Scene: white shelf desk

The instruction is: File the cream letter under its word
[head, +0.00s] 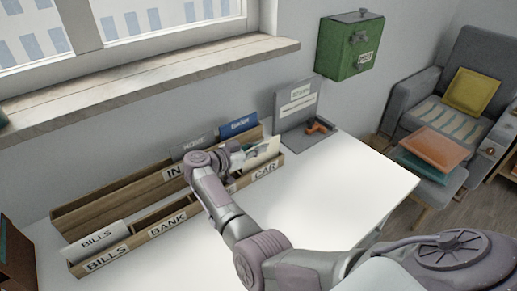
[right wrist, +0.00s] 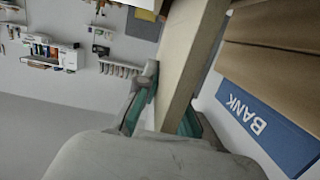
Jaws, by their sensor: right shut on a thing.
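The cream letter (head: 264,149) is upright and tilted, at the right end of the wooden organizer (head: 164,226), above or partly inside the compartment labelled CAR. I cannot tell how deep it sits. My right gripper (head: 250,154) is shut on it. In the right wrist view the cream letter (right wrist: 187,50) stands between the fingers (right wrist: 165,110). The front row of the organizer has labels BILLS, BANK and CAR; one label between is hidden by my arm. A white BILLS letter (head: 97,236) stands in the BILLS compartment. My left gripper is out of view.
A grey HOME letter (head: 193,146) and a blue BANK letter (head: 238,125) stand in the back row, whose visible label begins "IN". A grey stand (head: 297,106) with an orange-red object (head: 318,127) is to the right. A green box (head: 348,45) hangs on the wall. The desk's right side is clear.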

